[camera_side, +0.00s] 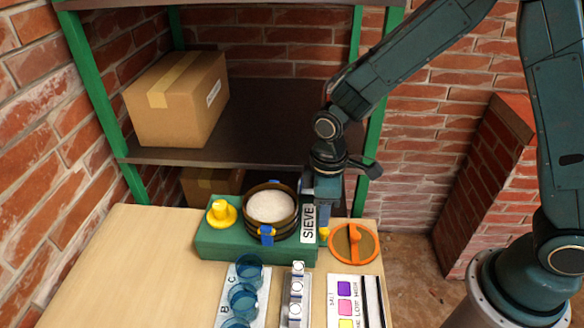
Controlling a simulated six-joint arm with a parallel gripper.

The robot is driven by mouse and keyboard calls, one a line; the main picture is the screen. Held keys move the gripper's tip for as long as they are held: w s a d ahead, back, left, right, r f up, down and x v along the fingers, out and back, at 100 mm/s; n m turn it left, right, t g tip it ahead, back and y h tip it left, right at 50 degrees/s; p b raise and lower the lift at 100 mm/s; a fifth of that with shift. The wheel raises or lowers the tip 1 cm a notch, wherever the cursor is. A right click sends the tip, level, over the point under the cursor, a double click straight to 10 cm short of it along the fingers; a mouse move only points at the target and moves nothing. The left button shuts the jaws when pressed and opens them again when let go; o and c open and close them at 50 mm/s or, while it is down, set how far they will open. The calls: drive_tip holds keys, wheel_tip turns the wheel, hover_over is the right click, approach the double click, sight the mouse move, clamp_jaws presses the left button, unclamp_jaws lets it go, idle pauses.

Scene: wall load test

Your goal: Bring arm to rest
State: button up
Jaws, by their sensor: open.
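My arm reaches in from the upper right and bends down toward the green block at the back of the table. My gripper (324,232) is open and points down at the right end of the green block (230,243), close beside the white SIEVE label (308,222). A small yellow piece shows at its tips; I cannot tell whether the jaws touch it. A round sieve (270,232) with white grains (271,207) sits on the block, left of my gripper.
A yellow knob (221,213) is on the block's left. An orange round dial (353,244) lies right of my gripper. Blue cups (243,301), a white strip of vials (296,287) and a colour card (346,290) are in front. Shelving with a cardboard box (178,98) stands behind. The table's left is clear.

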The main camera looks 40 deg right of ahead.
drive_tip(key=shift+s+d+r, duration=0.1)
drive_tip(key=shift+d+r, duration=0.15)
drive_tip(key=shift+r, duration=0.3)
drive_tip(key=s+d+r+m+t, duration=0.1)
drive_tip(key=s+d+r+m, duration=0.15)
drive_tip(key=r, duration=0.45)
drive_tip(key=s+d+r+m+t, duration=0.2)
drive_tip(key=s+d+r, duration=0.2)
drive_tip(key=r, duration=0.3)
drive_tip(key=s+d+r+m+t, duration=0.1)
drive_tip(key=s+d+r+m, duration=0.1)
drive_tip(key=s, duration=0.3)
drive_tip(key=s+d+r+m+t, duration=0.1)
drive_tip(key=s+d+r+m, duration=0.1)
drive_tip(key=s, duration=0.4)
wheel_tip(320, 180, up, 3)
drive_tip(key=shift+s+d+f+t, duration=0.15)
drive_tip(key=shift+s+d+t, duration=0.15)
drive_tip(key=shift+d, duration=0.2)
